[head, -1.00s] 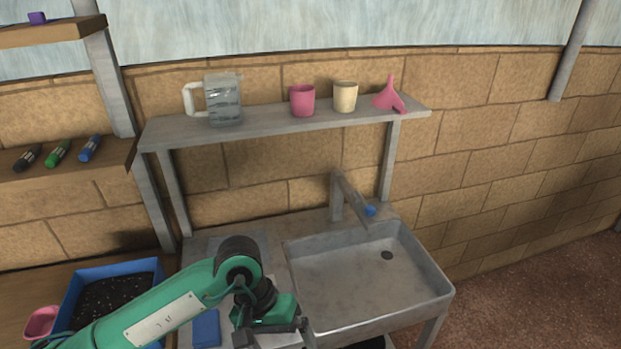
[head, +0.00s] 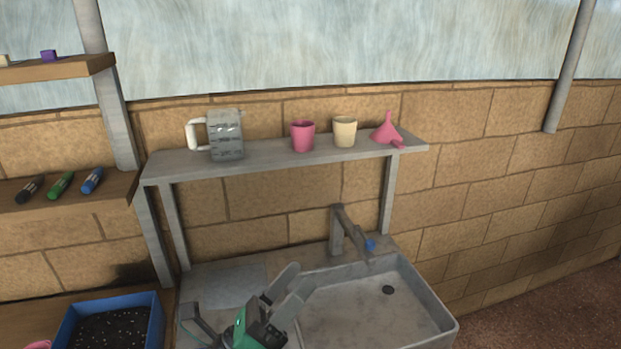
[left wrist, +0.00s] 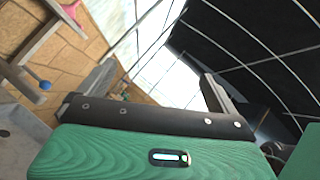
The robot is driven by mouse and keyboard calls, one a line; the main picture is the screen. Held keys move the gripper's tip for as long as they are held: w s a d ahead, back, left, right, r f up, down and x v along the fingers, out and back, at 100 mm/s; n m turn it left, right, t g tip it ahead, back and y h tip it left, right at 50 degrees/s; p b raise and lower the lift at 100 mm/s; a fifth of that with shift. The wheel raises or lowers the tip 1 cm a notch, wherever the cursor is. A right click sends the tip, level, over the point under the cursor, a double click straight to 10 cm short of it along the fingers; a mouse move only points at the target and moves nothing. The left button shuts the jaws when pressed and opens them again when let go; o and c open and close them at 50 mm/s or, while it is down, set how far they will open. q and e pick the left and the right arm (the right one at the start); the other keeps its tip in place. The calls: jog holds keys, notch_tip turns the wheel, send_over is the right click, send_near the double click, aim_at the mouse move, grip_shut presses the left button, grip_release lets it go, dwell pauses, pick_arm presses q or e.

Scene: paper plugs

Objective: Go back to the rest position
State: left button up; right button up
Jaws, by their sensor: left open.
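My left gripper (head: 245,302) is low in the head view, in front of the sink's left edge and the counter beside it. Its fingers are spread and hold nothing. In the left wrist view the two fingers (left wrist: 160,88) stand wide apart, with only wall, roof and frame bars beyond them. My right gripper is not in view.
The grey sink (head: 425,325) has a tap (head: 338,230) at its back. A shelf (head: 270,158) above holds a jug (head: 226,135), a pink cup (head: 302,136), a cream cup (head: 344,131) and a pink funnel (head: 388,130). A blue soil tray (head: 157,325) is lower left.

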pick_arm(q)
jog(key=w+a+f+n+t+y, duration=0.25)
jog(key=a+f+n+y, duration=1.4)
jog(key=n, duration=0.85)
jog(key=s+a+f+n+g+y, duration=0.2)
jog(key=s+f+n+g+y, duration=0.1)
jog(key=s+f+n+g, duration=0.25)
jog(key=s+a+f+n+g, duration=0.2)
jog(key=s+f+n+g, duration=0.4)
jog(key=s+f+g, duration=0.5)
jog(key=s+f, duration=0.2)
jog(key=f, duration=1.4)
jog(key=s+f, duration=0.2)
jog(key=f, duration=1.3)
jog(key=s+a+f, duration=0.3)
jog(key=s+f, duration=1.6)
jog(key=f, duration=0.1)
jog(key=shift+s+f+m+g, duration=0.25)
jog(key=shift+m+g, duration=0.05)
jog(key=shift+m, duration=0.05)
